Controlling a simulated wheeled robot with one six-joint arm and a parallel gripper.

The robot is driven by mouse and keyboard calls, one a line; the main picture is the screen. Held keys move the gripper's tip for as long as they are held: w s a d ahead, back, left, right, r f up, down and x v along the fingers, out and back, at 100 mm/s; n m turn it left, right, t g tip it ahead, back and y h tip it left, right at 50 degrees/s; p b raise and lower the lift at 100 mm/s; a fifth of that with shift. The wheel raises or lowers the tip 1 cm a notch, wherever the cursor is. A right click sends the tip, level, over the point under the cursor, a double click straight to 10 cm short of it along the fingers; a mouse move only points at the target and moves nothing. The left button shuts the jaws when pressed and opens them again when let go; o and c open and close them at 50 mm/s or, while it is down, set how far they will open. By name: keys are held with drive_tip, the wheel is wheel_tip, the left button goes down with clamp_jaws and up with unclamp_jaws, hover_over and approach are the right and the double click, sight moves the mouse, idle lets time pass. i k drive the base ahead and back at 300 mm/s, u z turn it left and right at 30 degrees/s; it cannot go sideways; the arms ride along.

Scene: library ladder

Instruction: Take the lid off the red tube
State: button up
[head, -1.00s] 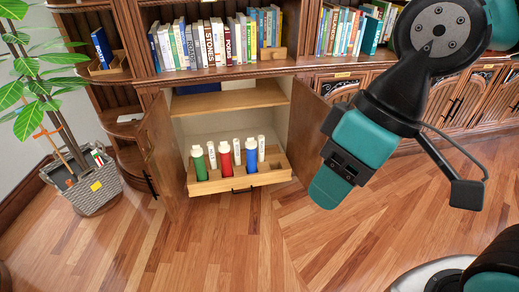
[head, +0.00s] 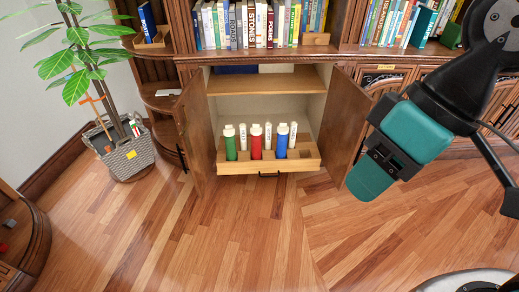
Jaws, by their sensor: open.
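The red tube (head: 255,147) stands upright in a wooden tray (head: 300,161) inside the open cabinet, with its white lid (head: 256,128) on top. A green tube (head: 231,148) stands to its left and a blue tube (head: 281,143) to its right, both with white lids. Slim white tubes (head: 242,135) stand among them. My gripper (head: 366,184) is at the right, in front of the right cabinet door, well apart from the tubes. Its fingers are seen edge-on, so the gap between them is hidden; nothing shows in it.
Open cabinet doors flank the tray, the left one (head: 196,130) and the right one (head: 346,115). A shelf (head: 265,80) runs above the tubes. A basket with a plant (head: 128,158) stands at the left. The wooden floor (head: 240,235) in front is clear.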

sight(255, 130)
drive_tip(key=u, duration=0.4)
drive_tip(key=i, duration=0.7)
drive_tip(key=u, duration=0.6)
drive_tip(key=i, duration=1.9)
drive_tip(key=z, duration=0.55)
